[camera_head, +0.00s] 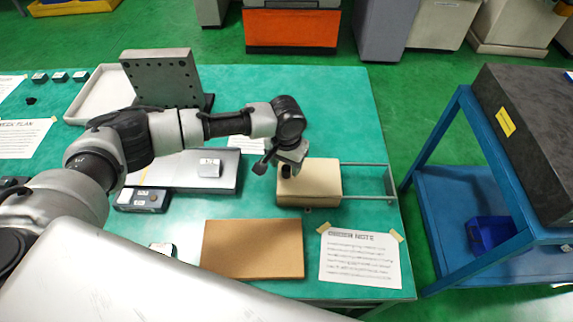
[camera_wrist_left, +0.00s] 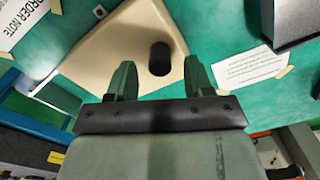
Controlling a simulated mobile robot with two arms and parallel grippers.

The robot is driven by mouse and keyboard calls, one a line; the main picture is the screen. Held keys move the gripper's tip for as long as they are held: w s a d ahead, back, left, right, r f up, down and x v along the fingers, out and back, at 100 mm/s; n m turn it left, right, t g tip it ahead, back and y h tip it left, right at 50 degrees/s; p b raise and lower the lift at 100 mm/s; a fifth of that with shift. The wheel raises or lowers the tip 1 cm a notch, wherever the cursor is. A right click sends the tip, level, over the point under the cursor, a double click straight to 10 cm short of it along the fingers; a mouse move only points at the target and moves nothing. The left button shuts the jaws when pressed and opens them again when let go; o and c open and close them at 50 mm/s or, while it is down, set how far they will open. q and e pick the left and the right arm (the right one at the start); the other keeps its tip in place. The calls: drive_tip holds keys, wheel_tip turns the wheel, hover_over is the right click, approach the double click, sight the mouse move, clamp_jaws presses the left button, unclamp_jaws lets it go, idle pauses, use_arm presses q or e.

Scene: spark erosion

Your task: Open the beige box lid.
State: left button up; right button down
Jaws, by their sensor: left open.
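The beige box (camera_head: 315,185) sits on the green table right of centre, its flat beige lid covering the top. A short black knob stands near the lid's left end; it also shows in the left wrist view (camera_wrist_left: 160,58). My left gripper (camera_head: 279,165) is over that end of the lid. In the left wrist view its two fingers (camera_wrist_left: 160,82) are apart, with the knob just beyond and between their tips. I cannot tell whether they touch it. My right gripper is in neither view.
Two metal rails (camera_head: 368,166) extend right from the box to the table edge. A brown board (camera_head: 253,249) and a note sheet (camera_head: 360,259) lie in front. A grey plate (camera_head: 226,180) lies left. A blue cart (camera_head: 440,188) stands right.

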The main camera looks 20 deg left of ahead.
use_arm(q)
wheel_tip(320, 180, down, 2)
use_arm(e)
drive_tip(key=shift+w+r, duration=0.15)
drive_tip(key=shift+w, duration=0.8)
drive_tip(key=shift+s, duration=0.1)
use_arm(q)
clamp_jaws()
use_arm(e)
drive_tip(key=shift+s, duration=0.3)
